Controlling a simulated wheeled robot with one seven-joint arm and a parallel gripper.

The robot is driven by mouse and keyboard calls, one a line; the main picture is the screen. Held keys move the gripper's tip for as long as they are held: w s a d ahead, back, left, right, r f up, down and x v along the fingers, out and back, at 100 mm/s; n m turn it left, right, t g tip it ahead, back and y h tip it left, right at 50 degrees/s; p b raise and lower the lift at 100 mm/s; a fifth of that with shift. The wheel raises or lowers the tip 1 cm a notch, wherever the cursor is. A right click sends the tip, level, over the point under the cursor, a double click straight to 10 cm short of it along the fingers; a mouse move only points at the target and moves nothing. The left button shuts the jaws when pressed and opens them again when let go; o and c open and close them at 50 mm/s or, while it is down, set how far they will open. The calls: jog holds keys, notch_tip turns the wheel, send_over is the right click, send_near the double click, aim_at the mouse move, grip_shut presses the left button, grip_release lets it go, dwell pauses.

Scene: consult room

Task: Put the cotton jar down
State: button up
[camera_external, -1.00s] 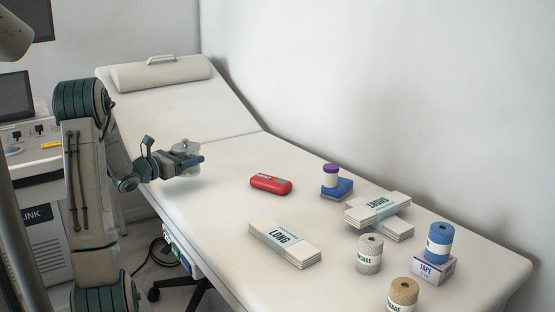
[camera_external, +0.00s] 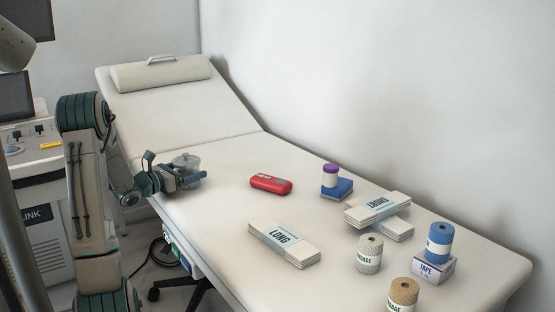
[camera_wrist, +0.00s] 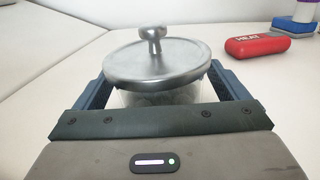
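The cotton jar (camera_external: 186,161) is a clear jar with a round metal lid and knob. It is upright between the fingers of my gripper (camera_external: 190,178), low over the near left part of the padded couch (camera_external: 222,208). In the wrist view the jar's lid (camera_wrist: 155,62) fills the space between the two blue fingers of my gripper (camera_wrist: 158,82), which look closed on its sides. The jar's base is hidden by the gripper, so I cannot tell whether it touches the couch.
A red case (camera_external: 271,184) lies to the right of the jar. The couch around the jar is clear.

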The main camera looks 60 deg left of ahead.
jog(key=shift+r, duration=0.25)
jog(key=s+d+p, duration=0.2)
jog(key=s, duration=0.9)
jog(key=shift+s+d+p, duration=0.2)
jog(key=shift+s+p, duration=0.15)
jog(key=shift+s, duration=0.05)
jog(key=shift+f, duration=0.1)
